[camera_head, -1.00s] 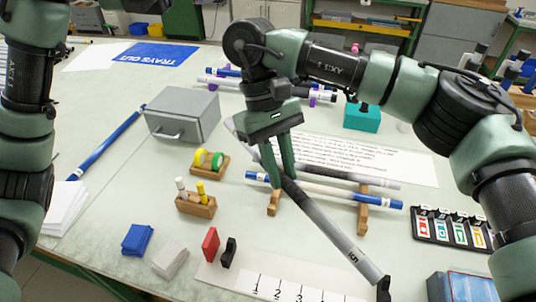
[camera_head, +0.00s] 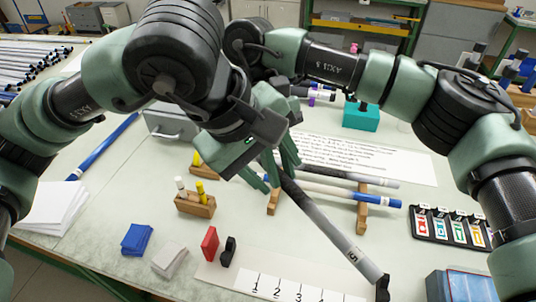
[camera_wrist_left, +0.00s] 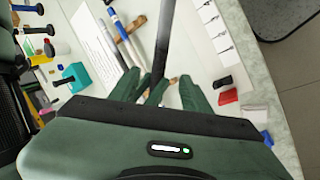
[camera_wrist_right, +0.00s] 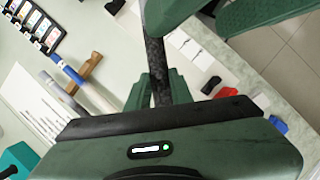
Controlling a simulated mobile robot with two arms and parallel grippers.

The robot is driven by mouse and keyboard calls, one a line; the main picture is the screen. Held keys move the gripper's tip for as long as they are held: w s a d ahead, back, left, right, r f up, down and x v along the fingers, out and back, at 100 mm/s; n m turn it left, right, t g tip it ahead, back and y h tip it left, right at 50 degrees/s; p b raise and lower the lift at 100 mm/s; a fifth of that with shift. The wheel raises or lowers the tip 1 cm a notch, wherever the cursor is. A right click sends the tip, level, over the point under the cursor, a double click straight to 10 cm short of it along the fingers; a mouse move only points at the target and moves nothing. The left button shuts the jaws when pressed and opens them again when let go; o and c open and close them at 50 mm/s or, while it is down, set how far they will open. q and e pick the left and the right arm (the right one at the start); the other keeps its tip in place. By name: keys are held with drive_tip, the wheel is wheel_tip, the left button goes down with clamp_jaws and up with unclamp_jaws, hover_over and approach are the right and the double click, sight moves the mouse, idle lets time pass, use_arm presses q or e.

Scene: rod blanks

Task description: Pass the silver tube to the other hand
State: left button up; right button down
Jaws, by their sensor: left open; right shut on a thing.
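The silver tube (camera_head: 335,237), with a dark upper part and a label "5" near its lower end, slants down to the right in the head view. My right gripper (camera_wrist_right: 158,92) is shut on its dark upper part, which shows between the fingers in the right wrist view. My left gripper (camera_head: 277,178) is open, close beside the right gripper at the tube's upper end. In the left wrist view the dark tube (camera_wrist_left: 163,45) runs down toward the space between the left fingers (camera_wrist_left: 160,90). The left hand hides much of the right gripper in the head view.
A white-and-blue tube (camera_head: 345,193) and a grey tube lie across wooden rests (camera_head: 362,208). A black holder (camera_head: 383,288) stands at the tube's lower end. A numbered strip (camera_head: 290,289), a red block (camera_head: 210,243) and a peg block (camera_head: 195,206) are near. A grey box (camera_head: 168,125) is partly hidden.

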sight(293, 190)
use_arm(q)
drive_tip(key=x, duration=0.9)
drive_tip(key=shift+w, duration=0.1)
drive_tip(key=shift+c, duration=0.3)
use_arm(e)
drive_tip(key=shift+w, duration=0.1)
use_arm(q)
clamp_jaws()
use_arm(e)
drive_tip(key=c, duration=1.2)
unclamp_jaws()
drive_tip(key=shift+o, duration=0.2)
